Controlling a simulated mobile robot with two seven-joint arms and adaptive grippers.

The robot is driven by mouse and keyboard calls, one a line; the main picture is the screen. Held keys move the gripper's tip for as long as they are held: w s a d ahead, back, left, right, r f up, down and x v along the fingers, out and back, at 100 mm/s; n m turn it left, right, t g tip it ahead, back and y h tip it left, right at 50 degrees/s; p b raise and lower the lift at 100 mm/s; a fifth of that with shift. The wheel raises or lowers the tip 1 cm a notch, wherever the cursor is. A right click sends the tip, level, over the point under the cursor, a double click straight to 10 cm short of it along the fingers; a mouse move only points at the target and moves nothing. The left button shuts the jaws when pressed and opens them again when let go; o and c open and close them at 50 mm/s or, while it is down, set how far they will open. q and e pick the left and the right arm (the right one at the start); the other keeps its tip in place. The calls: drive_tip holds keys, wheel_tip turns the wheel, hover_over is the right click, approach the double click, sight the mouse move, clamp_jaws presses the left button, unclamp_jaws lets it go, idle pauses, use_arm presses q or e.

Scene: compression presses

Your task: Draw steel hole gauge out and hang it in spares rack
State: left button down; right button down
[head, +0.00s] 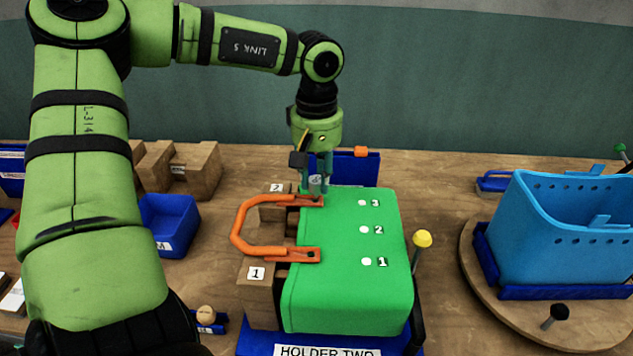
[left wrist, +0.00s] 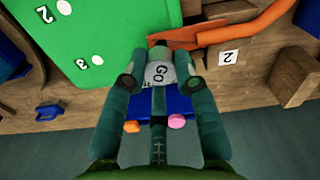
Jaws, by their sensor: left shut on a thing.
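My left gripper (head: 316,184) points down at the back edge of the green block (head: 345,290), near the orange U-shaped handle (head: 238,225). It is shut on a grey piece marked "Go" (left wrist: 160,73), which I take to be the steel hole gauge. In the left wrist view the fingers (left wrist: 160,84) stand on both sides of it. Its lower end is hidden, so I cannot tell how far it sits in anything. I cannot tell for sure which thing is the spares rack. My right gripper is not in view.
Wooden blocks labelled 1 and 2 (head: 262,282) stand left of the green block, above a "HOLDER TWO" base (head: 255,345). A blue panel (head: 362,170) is behind. A yellow-topped post (head: 422,239) stands right. A light-blue bin (head: 545,235) sits on a round board (head: 475,285).

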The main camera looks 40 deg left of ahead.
use_arm(q)
drive_tip(key=shift+r+p, duration=1.35)
drive_tip(key=shift+r, duration=0.7)
drive_tip(key=shift+a, duration=0.1)
